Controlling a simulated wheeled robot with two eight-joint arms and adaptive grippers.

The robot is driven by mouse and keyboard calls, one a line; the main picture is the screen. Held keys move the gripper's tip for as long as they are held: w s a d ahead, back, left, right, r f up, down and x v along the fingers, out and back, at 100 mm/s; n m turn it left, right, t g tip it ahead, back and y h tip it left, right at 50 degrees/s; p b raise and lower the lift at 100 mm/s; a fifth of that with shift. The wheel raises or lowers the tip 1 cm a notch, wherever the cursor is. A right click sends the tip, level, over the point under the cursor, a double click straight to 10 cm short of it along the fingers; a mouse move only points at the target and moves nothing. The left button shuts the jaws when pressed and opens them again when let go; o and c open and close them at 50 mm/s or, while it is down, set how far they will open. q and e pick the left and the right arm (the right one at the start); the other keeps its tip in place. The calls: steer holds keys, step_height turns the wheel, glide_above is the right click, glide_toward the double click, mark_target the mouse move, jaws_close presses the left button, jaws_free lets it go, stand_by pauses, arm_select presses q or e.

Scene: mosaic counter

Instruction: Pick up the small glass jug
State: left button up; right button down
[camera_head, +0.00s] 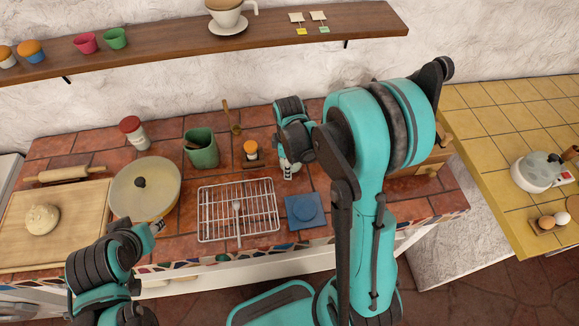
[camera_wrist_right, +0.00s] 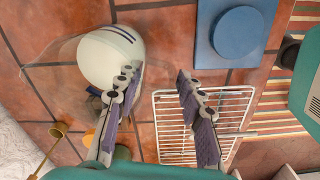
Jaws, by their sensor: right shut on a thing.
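The small glass jug is hard to make out. In the right wrist view a faint clear outline (camera_wrist_right: 62,82) shows beside the left finger, around a cream rounded piece (camera_wrist_right: 105,55) with dark stripes. My right gripper (camera_wrist_right: 158,75) has its fingers apart around hardly visible glass. In the head view my right gripper (camera_head: 289,165) points down over the back of the tiled counter, behind the blue board (camera_head: 305,221). A small whitish part shows at its fingers. My left gripper (camera_head: 156,228) is at the counter's front left, by the lidded pan; its finger gap is unclear.
A wire rack (camera_head: 205,212) with a brush lies in the middle. A green pot (camera_head: 203,150), an orange-topped jar (camera_head: 251,151) and a red-lidded jar (camera_head: 134,133) stand behind. The lidded pan (camera_head: 130,200) and dough board (camera_head: 80,210) fill the left.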

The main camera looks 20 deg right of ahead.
arm_select(q)
step_height(320, 180, up, 2)
steer(key=shift+p, duration=0.9)
arm_select(e)
steer(key=d+r, duration=0.9)
steer(key=d, duration=0.2)
steer(key=shift+w+d+r, duration=0.2)
steer(key=shift+d, duration=0.15)
